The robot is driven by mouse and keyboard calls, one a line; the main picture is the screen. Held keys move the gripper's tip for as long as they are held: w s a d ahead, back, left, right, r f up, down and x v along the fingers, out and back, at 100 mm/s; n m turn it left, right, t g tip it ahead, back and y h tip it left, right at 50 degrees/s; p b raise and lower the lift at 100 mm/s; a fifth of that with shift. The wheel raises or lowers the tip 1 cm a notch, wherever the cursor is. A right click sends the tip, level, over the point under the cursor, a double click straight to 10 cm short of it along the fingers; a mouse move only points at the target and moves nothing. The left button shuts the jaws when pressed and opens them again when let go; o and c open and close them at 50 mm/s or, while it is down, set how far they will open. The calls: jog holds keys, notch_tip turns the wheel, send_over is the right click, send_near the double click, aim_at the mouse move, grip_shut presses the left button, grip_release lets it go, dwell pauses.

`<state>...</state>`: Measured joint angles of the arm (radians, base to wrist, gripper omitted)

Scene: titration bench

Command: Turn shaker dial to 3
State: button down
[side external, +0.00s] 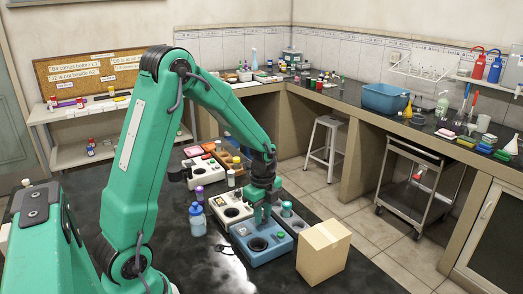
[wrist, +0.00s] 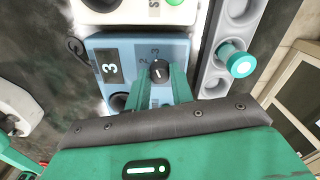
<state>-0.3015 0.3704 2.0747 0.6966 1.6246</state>
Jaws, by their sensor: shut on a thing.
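The blue shaker unit (wrist: 110,50) lies under my gripper in the wrist view, with a dark panel reading 3 (wrist: 110,67). Its small dark dial (wrist: 159,71) has a white pointer line and printed marks 2 and 3 beside it. The pointer lies roughly toward the marks, but I cannot tell exactly which one. My gripper (wrist: 160,82) is shut on the dial, its green fingers hiding part of it. In the side view the blue unit (side external: 259,257) sits on the dark bench, and my gripper (side external: 262,215) points down onto its rear part.
A grey rack (wrist: 213,75) with a teal-capped vial (wrist: 240,65) stands close beside the unit. A white unit (wrist: 120,10) adjoins it on another side. In the side view, a cardboard box (side external: 323,252) stands to the right and a blue bottle (side external: 197,220) to the left.

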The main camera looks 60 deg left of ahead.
jog(key=c, duration=1.2)
grip_release()
jog(key=shift+r, duration=0.1)
jog(key=shift+r, duration=3.85)
